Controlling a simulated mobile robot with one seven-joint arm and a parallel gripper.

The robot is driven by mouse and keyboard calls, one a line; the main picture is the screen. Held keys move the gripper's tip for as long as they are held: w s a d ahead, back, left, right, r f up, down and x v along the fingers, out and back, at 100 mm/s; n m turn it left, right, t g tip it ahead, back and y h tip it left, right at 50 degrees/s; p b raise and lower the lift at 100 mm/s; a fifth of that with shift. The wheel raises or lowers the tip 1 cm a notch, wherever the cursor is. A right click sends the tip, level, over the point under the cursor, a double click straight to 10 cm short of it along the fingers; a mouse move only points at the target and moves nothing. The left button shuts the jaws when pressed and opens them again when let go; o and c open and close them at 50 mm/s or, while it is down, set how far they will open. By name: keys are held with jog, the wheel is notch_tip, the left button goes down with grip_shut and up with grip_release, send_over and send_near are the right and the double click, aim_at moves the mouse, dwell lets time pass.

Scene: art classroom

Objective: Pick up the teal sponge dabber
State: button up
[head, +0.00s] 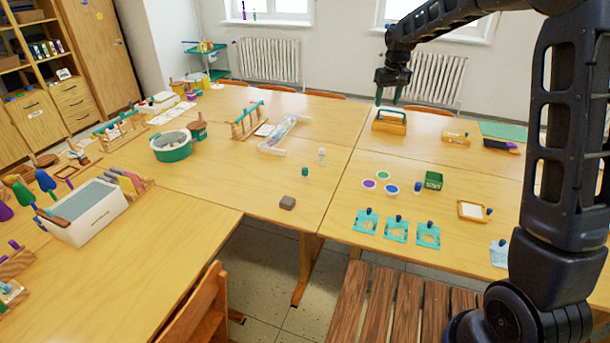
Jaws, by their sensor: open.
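A small teal, upright, cylinder-like piece (305,172) stands on the middle table and looks like the teal sponge dabber, though it is too small to be sure. Small dark blue dabber-like pieces stand at the right, one by the paint dishes (389,187) and others at the teal stencil cards (396,229). My gripper (388,98) is open and empty, pointing down in the air at the upper right. In the picture it is above and to the right of the teal piece, well apart from it.
A grey block (287,202) lies near the table edge and a small clear bottle (322,156) stands near the teal piece. A green box (433,180), wooden caddy (390,121) and clear tray (283,133) stand around. A wooden slatted seat (400,310) is in front.

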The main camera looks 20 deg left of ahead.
jog(key=w+a+f+n, duration=0.2)
jog(key=a+f, duration=1.2)
jog(key=a, duration=0.4)
jog(key=n+g, duration=0.1)
jog(key=n, duration=0.1)
send_near(305, 168)
jog(key=shift+s+a+f+h, duration=0.1)
jog(key=shift+s+a+h, duration=0.15)
jog(key=shift+s+h, duration=0.1)
notch_tip(305, 168, down, 5)
jog(key=shift+r, duration=0.1)
jog(key=shift+w+f, duration=0.2)
jog(key=shift+f, duration=1.2)
jog(key=shift+w+f, duration=0.15)
jog(key=shift+f, duration=1.3)
jog(key=shift+c, duration=0.4)
jog(key=c, duration=0.8)
jog(key=shift+c, duration=0.2)
